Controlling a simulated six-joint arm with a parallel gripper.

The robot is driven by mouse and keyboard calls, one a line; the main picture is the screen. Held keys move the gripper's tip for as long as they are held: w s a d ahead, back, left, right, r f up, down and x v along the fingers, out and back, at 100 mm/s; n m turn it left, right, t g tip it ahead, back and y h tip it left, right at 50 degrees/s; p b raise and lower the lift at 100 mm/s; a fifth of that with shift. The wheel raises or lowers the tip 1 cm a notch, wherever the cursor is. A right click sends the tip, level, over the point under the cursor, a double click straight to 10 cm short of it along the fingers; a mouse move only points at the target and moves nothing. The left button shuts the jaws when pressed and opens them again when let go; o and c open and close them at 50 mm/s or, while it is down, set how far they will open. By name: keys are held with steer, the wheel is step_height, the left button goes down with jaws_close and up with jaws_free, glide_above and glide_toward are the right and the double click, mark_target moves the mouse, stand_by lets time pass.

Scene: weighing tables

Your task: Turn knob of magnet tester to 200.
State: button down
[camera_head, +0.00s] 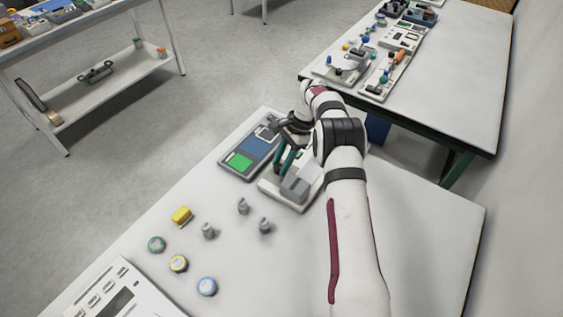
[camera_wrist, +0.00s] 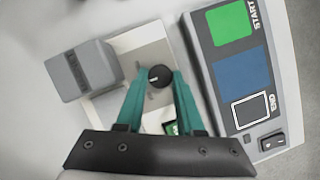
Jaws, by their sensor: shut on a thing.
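The magnet tester (camera_head: 270,187) is a light base with a grey block (camera_head: 296,186) on it, on the near table below my forearm. In the wrist view its grey block (camera_wrist: 83,70) is at the left and its black round knob (camera_wrist: 159,76) is in the middle. My gripper (camera_wrist: 159,80), with green fingers, is shut on the knob, one finger on each side. A white pointer mark shows on the knob, but the scale and its numbers cannot be read. A small green display (camera_wrist: 172,128) is partly hidden by the gripper. In the head view the arm hides the knob.
A panel with a green START key, a blue field and an END key (camera_head: 247,150) lies beside the tester. Small grey weights (camera_head: 243,206), a yellow block (camera_head: 181,215) and round coloured-rim pieces (camera_head: 178,263) stand nearer. A white device (camera_head: 118,298) is at the bottom left.

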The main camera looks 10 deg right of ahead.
steer(key=c, duration=0.5)
jaws_free()
steer(key=shift+v, duration=6.05)
